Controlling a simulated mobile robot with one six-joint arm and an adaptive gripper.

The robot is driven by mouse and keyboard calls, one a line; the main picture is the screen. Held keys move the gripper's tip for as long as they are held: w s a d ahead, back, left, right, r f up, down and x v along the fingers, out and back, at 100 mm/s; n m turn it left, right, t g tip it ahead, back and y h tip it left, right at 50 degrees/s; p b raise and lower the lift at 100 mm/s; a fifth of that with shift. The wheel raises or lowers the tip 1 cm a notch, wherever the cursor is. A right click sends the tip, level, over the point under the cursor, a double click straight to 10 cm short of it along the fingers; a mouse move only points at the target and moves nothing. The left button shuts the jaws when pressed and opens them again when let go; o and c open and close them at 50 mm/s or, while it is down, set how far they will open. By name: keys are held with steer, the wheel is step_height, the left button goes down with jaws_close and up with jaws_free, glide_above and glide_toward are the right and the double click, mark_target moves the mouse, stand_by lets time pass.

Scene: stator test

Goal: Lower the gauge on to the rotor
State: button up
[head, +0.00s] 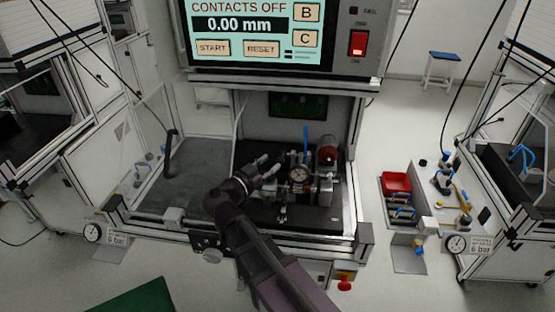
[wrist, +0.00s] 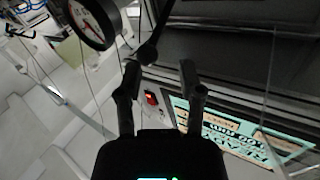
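The dial gauge (head: 299,175) has a round white face and sits on the fixture in the middle of the bench. Its dial also shows large at the upper left of the wrist view (wrist: 90,22). My gripper (head: 272,165) is just left of the gauge in the head view. In the wrist view my gripper (wrist: 160,70) has its two black fingers apart. A black rod with a rounded end (wrist: 148,53) shows between and beyond the fingertips, closer to the left one; I cannot tell whether they touch. I cannot make out the rotor clearly among the fixture parts.
A screen (head: 255,30) above the bench reads CONTACTS OFF and 0.00 mm. An upright blue piece (head: 306,138) and a red round part (head: 326,153) stand by the gauge. The grey bench top (head: 190,180) at left is mostly clear. A red bin (head: 396,183) is at right.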

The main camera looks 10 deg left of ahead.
steer(key=shift+v, duration=1)
steer(key=shift+s+d, duration=0.15)
steer(key=shift+s, duration=0.15)
